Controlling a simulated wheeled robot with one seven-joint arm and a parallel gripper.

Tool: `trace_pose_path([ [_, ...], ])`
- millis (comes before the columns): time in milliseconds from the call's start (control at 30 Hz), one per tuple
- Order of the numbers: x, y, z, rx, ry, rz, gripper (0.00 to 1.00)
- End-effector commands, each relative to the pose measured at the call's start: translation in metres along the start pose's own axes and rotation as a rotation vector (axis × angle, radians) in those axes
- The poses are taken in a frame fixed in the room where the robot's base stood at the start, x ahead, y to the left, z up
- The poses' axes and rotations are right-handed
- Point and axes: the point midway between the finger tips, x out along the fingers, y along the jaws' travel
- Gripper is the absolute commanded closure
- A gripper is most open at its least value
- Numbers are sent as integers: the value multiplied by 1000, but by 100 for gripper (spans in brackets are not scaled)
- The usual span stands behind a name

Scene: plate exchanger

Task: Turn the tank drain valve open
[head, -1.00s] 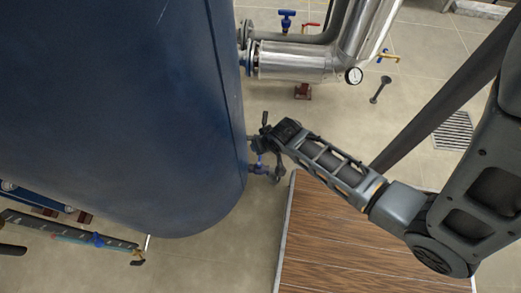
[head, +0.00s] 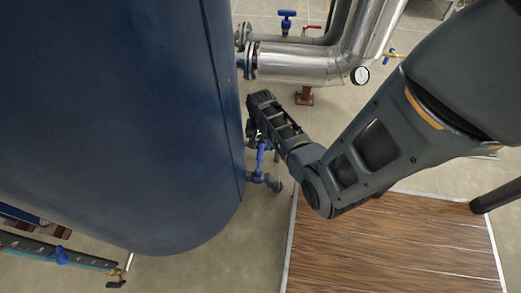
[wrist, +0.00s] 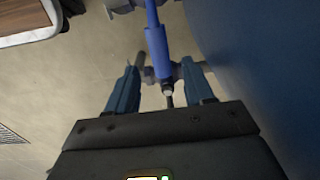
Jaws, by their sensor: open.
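The tank drain valve (head: 258,178) sits low on the right side of the big blue tank (head: 120,110) in the head view. Its blue lever handle (head: 261,156) points up in that picture, toward my gripper. In the wrist view the blue lever (wrist: 157,50) runs down from the top, with a pale end between my fingers. My gripper (wrist: 159,72) is open, with one finger on each side of the lever. I cannot tell whether either finger touches it. In the head view my gripper (head: 252,130) is dark, close to the tank wall and partly hidden by my wrist.
A silver insulated pipe (head: 295,62) with a gauge (head: 359,75) and another blue-handled valve (head: 287,20) lie beyond my arm. A wooden platform (head: 400,245) is at lower right. The tank wall (wrist: 270,60) is close on the right in the wrist view. Bare floor lies between.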

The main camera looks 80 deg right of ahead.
Motion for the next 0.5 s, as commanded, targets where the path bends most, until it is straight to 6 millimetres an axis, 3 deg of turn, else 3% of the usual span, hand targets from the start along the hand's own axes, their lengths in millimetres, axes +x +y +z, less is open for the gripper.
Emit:
trace_pose_path([
  [33,12,0,0,0,0,0,48],
  [200,30,0,0,-1,1,0,48],
  [500,36,0,0,-2,2,-1,48],
])
